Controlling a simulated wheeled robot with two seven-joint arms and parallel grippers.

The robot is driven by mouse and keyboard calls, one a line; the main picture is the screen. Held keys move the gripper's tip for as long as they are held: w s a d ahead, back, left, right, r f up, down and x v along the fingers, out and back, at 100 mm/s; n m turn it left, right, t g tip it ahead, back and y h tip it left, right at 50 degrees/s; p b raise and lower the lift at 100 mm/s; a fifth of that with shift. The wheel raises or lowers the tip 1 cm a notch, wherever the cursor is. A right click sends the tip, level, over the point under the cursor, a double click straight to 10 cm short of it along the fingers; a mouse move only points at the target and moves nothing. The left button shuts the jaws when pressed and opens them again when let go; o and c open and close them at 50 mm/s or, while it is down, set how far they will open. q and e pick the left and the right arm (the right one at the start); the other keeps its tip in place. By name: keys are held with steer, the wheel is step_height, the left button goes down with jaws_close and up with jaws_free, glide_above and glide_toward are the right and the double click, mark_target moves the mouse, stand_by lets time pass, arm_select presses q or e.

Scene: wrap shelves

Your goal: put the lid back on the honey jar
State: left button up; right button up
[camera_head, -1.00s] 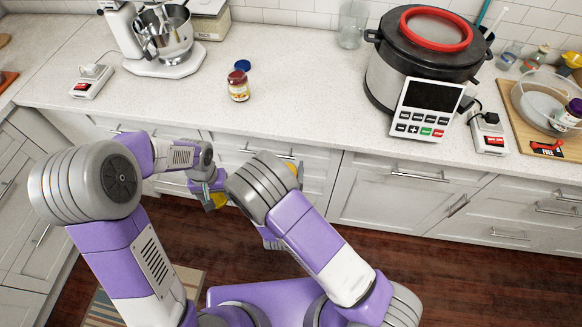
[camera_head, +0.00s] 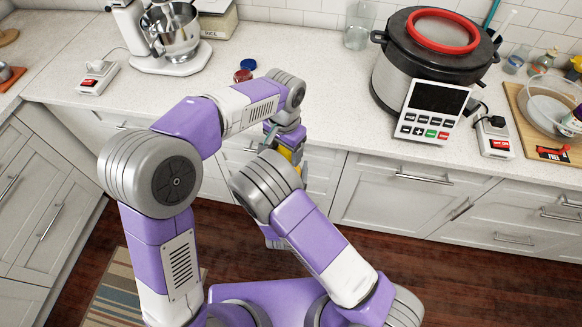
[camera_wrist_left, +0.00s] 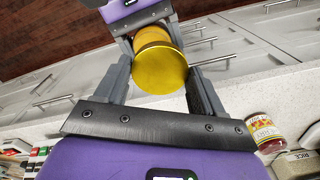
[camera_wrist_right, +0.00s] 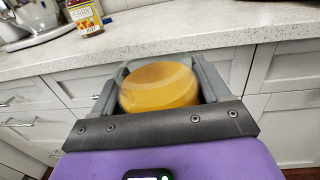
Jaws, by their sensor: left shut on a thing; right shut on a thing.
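The honey jar shows in the right wrist view as a rounded amber body (camera_wrist_right: 158,86) between the fingers of my right gripper (camera_wrist_right: 158,82), which is shut on it. In the left wrist view, the yellow lid (camera_wrist_left: 160,71) is a round disc between the fingers of my left gripper (camera_wrist_left: 160,84), shut on it. The jar (camera_wrist_left: 152,36) is right behind the lid there, with my right gripper's fingers beyond. I cannot tell whether lid and jar touch. In the head view, a yellow patch (camera_head: 285,153) shows below my left wrist; my right gripper is largely hidden behind its arm.
The counter (camera_head: 310,65) is behind the grippers, above white drawers. A mixer (camera_head: 172,40) stands at the left, a large cooker (camera_head: 425,60) at the right.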

mark_target(290, 155)
arm_select(q)
steer(key=shift+s+d+r+m, duration=0.15)
steer(key=shift+d+r+m, duration=0.15)
steer(key=shift+d+r, duration=0.3)
arm_select(e)
steer(key=shift+r, duration=0.1)
arm_select(q)
steer(key=shift+f, duration=0.1)
steer(key=shift+f, duration=2.05)
steer(key=shift+f, duration=0.85)
steer(key=shift+f, duration=0.6)
